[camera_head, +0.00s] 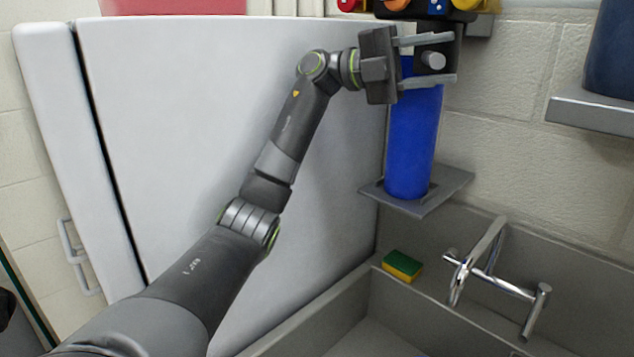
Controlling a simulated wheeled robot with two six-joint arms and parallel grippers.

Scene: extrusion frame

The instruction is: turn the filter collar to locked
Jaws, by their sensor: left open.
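A blue filter cylinder (411,150) stands upright on a small grey bracket plate (435,198) against the wall. A dark collar (447,50) with a light grey knob or peg (433,61) sits at the cylinder's upper part. My left gripper (440,60) is open, with one finger above the peg and one below it. I cannot tell whether the fingers touch the collar. The collar's lock marking cannot be read. My right gripper is not in view.
A grey sink with a chrome tap (490,265) lies below right. A green and yellow sponge (402,266) rests on its rim. A large white cabinet (180,130) stands behind my arm. Coloured parts (400,6) sit above the collar, and a shelf (595,108) is at right.

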